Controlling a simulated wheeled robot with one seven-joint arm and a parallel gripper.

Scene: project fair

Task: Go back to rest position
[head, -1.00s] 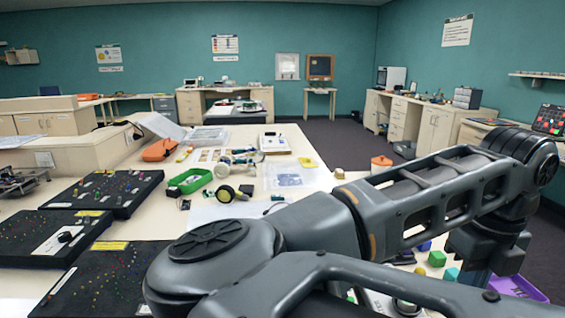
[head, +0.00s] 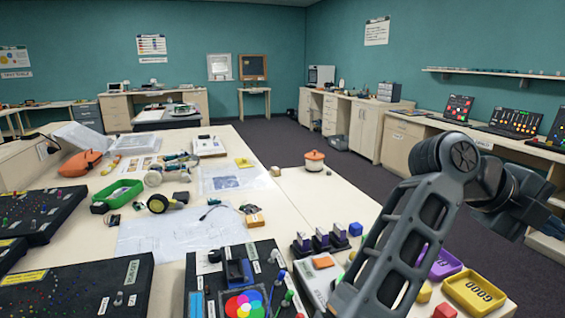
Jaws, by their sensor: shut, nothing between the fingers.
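My arm rises from the bottom right of the head view and bends at an elbow, with the forearm pointing right. My gripper (head: 545,212) is at the right edge of the view, partly cut off, shut with nothing held. It is over the floor side, to the right of the long table (head: 300,190) and apart from everything on it.
Dark floor (head: 375,190) lies between.

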